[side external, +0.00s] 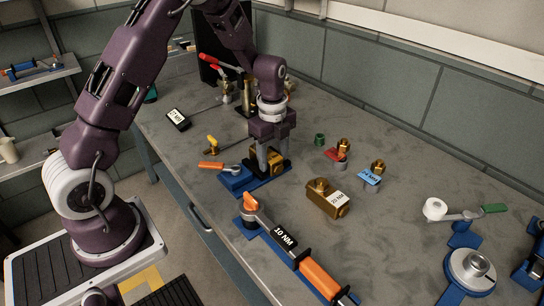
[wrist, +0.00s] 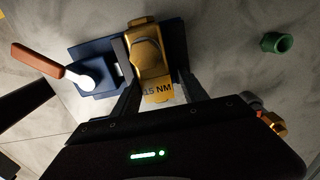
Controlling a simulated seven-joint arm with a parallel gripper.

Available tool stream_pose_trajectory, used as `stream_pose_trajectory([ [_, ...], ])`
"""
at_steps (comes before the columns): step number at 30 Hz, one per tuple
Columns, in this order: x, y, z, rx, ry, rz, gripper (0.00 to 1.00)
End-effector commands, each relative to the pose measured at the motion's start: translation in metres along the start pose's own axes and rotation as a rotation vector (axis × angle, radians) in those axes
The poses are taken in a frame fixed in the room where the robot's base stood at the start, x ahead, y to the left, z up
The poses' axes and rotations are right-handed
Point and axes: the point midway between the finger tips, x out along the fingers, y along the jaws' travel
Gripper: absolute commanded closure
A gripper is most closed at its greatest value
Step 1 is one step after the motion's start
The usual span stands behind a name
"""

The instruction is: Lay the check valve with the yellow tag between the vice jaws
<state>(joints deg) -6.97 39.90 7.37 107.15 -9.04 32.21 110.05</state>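The brass check valve with the yellow tag (wrist: 150,52) is between the fingers of my gripper (side external: 272,168). Its tag reads 15 NM in the wrist view. The small blue vice (side external: 236,180) is under and around the valve, with an orange-handled lever at its left. It also shows in the wrist view (wrist: 88,52). The fingers point down, one on each side of the valve, and appear closed against it. The fingers partly hide the valve and jaws, so I cannot tell whether the valve rests fully on the vice bed.
A larger brass valve with a white tag (side external: 327,198) lies right of the vice. A yellow-handled valve (side external: 212,146) is at the left.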

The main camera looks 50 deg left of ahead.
Motion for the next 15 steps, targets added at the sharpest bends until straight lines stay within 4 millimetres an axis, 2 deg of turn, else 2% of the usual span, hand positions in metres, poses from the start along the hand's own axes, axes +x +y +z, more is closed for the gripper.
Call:
stream_pose_trajectory([
  [1, 0.0081, 0.0092, 0.0002, 0.003, 0.001, 0.030, 0.35],
  [10, 0.0085, 0.0104, 0.0007, 0.004, 0.000, 0.034, 0.35],
  [15, -0.0012, 0.0099, 0.0012, 0.004, -0.001, 0.034, 0.35],
])
